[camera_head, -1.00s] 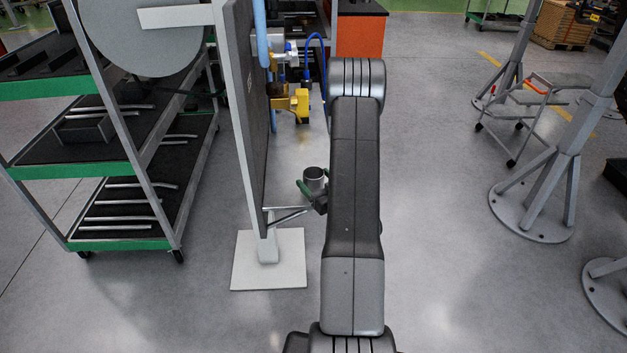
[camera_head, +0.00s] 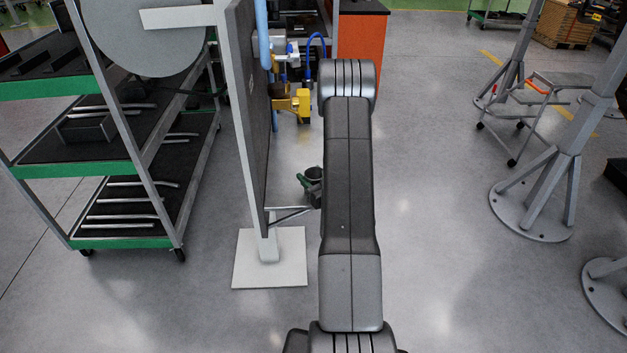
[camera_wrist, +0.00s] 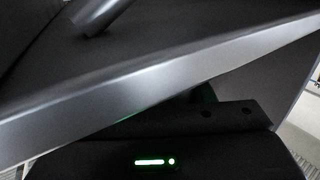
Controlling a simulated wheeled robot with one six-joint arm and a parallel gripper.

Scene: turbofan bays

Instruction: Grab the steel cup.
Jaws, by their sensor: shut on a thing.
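The steel cup (camera_head: 315,172) shows in the head view just left of my arm. It is small, dark at its mouth and partly hidden by the arm. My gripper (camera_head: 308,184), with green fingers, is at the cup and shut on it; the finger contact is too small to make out. In the wrist view the fingers and the cup's grip are hidden behind a grey metal edge crossing the picture, with my dark gripper body below it.
An upright panel (camera_head: 246,110) on a white base plate (camera_head: 285,272) stands close left of my gripper, with a thin shelf edge (camera_head: 290,207) beside it. A green-edged shelf cart (camera_head: 75,170) stands farther left. Yellow and blue fittings (camera_head: 296,100) are behind.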

